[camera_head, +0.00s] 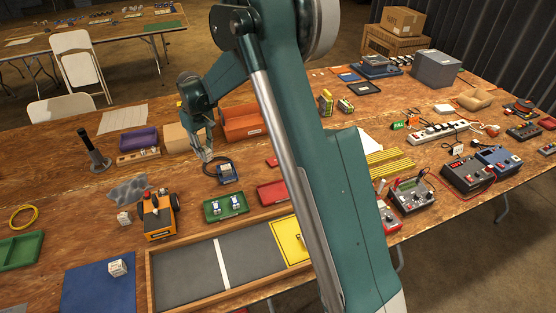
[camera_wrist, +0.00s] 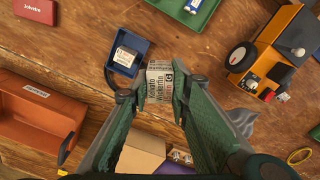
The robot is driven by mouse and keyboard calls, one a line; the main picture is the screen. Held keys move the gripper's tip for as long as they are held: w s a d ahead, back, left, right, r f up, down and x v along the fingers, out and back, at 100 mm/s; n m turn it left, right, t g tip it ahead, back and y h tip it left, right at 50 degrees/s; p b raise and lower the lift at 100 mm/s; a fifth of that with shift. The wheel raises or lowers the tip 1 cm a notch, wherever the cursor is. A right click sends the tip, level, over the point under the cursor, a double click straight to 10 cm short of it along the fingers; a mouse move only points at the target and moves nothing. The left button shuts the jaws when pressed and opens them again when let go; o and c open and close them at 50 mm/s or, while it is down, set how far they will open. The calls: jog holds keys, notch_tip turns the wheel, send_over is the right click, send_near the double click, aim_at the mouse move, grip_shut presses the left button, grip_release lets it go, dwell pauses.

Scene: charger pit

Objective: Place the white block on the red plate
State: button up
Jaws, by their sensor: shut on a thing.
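A white block with dark printed lettering (camera_wrist: 159,82) is between my gripper's fingertips (camera_wrist: 153,94) in the wrist view. My gripper is shut on it. In the head view my gripper (camera_head: 206,154) is over the table left of the blue tray; the block is too small there to make out clearly. A shallow red tray, seemingly the red plate (camera_head: 271,192), lies right of the green tray and is partly hidden by my arm. A small red labelled item (camera_head: 271,162) lies behind it; a red labelled piece (camera_wrist: 36,10) shows in the wrist view's top-left corner.
A blue tray holding a device (camera_wrist: 127,55) lies close beside the held block in the picture. A green tray (camera_head: 225,207), an orange bin (camera_head: 245,122) and an orange wheeled machine (camera_head: 158,216) surround this area. Another white cube (camera_head: 118,267) sits on a blue mat.

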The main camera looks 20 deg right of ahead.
jog(key=w+d+m+p, duration=0.1)
jog(key=w+d+m, duration=0.15)
jog(key=d, duration=1.45)
jog(key=w+d+m, duration=0.2)
jog(key=d+m, duration=0.1)
jog(key=d, duration=1.4)
jog(key=shift+a+f, duration=0.2)
jog(key=shift+f, duration=2.4)
jog(key=shift+f+b, duration=0.35)
jog(key=shift+f, duration=2.8)
jog(key=shift+f, duration=0.1)
jog(key=shift+f, duration=1.75)
jog(key=shift+f+b, duration=0.15)
jog(key=shift+b, duration=0.2)
